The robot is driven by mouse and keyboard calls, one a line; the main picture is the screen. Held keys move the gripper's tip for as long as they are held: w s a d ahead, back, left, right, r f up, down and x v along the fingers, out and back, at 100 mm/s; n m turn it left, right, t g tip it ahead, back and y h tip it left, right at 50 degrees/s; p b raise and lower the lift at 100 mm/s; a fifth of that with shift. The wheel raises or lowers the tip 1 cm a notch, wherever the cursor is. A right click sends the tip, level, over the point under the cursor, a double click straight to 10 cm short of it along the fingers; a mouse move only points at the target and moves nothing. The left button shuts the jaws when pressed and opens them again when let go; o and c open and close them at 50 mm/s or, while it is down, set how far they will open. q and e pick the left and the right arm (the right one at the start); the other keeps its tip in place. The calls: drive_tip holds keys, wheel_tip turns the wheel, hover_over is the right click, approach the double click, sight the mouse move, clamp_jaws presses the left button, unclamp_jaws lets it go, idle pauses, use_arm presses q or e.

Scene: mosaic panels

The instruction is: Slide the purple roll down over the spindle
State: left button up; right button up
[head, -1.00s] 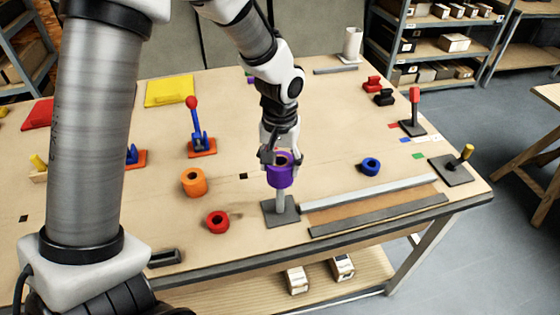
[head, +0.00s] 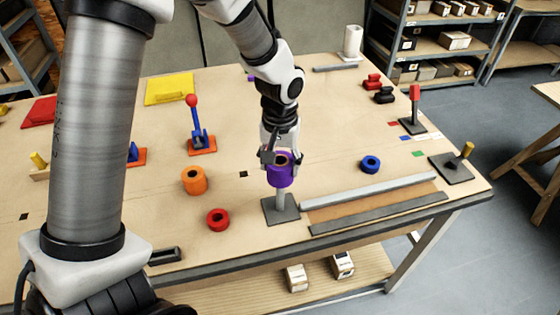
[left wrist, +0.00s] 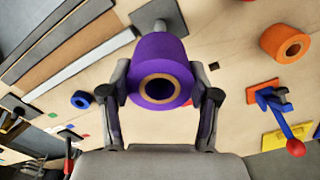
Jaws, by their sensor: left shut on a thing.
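The purple roll (head: 280,176) has a brown core and is held upright in my left gripper (head: 281,160), one finger on each side. It is directly above the grey spindle (head: 281,197), whose lower part shows beneath it. The spindle stands on a dark square base (head: 291,213). In the left wrist view the roll (left wrist: 160,55) sits between the fingers of the gripper (left wrist: 164,95), and the spindle's base (left wrist: 150,12) shows behind it. The roll hides the spindle's top, so I cannot tell whether it is around the spindle. My right gripper is not in view.
An orange roll (head: 194,187) and a red ring (head: 217,226) lie left of the spindle. A blue ring (head: 371,169) lies to the right. A grey rail (head: 370,192) runs right from near the base. A red-knobbed lever (head: 193,120) stands behind left.

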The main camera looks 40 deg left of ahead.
use_arm(q)
drive_tip(key=shift+f+b, duration=3.95)
drive_tip(key=shift+f, duration=2.3)
drive_tip(key=o, duration=1.3)
drive_tip(key=shift+r, duration=0.15)
wheel_tip(320, 180, up, 12)
drive_tip(key=shift+f, duration=0.1)
